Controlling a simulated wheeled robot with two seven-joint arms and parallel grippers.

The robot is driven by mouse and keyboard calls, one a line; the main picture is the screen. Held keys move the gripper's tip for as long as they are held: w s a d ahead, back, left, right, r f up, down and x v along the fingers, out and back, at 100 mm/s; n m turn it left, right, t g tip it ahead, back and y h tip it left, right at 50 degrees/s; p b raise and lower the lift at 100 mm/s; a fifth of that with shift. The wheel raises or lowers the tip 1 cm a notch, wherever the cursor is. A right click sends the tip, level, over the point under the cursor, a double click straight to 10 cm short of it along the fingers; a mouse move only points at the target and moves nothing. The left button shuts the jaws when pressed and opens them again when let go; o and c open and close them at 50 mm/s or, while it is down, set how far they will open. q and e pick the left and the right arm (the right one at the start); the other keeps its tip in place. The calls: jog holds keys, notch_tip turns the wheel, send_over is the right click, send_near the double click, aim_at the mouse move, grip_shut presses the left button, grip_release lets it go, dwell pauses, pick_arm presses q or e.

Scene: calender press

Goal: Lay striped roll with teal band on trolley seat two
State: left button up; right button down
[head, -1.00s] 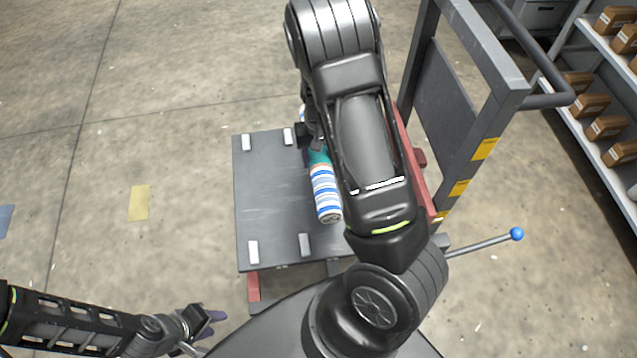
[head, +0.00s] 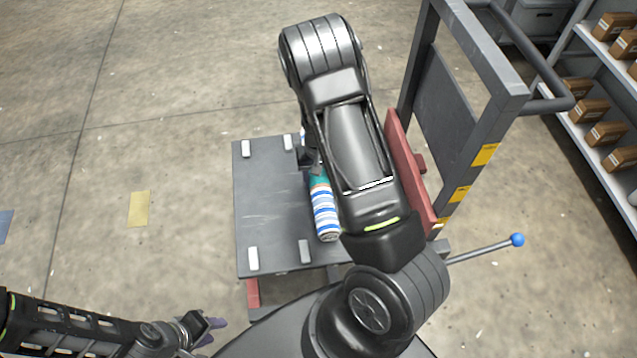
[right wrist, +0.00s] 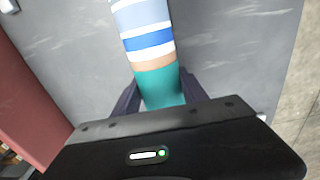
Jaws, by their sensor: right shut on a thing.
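The striped roll (head: 325,208), white and blue with a teal band, shows in the head view over the right part of the trolley deck, its near end toward me. My right gripper (head: 312,165) is shut on it at the teal band. In the right wrist view the teal band (right wrist: 160,87) lies between the two dark fingers. I cannot tell whether the roll touches the deck. My left gripper (head: 213,325) is at the lower left, away from the trolley, its fingers apart.
A red part (head: 408,170) and a grey upright frame (head: 440,95) stand at the deck's right. A lever with a blue knob (head: 517,240) juts out to the right. Shelves with brown boxes (head: 590,110) are at the far right.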

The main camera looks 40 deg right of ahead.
jog(key=shift+f, duration=1.5)
jog(key=shift+f, duration=0.15)
jog(key=c, duration=0.6)
grip_release()
notch_tip(320, 180, up, 12)
jog(key=shift+r, duration=0.2)
jog(key=shift+s, duration=0.1)
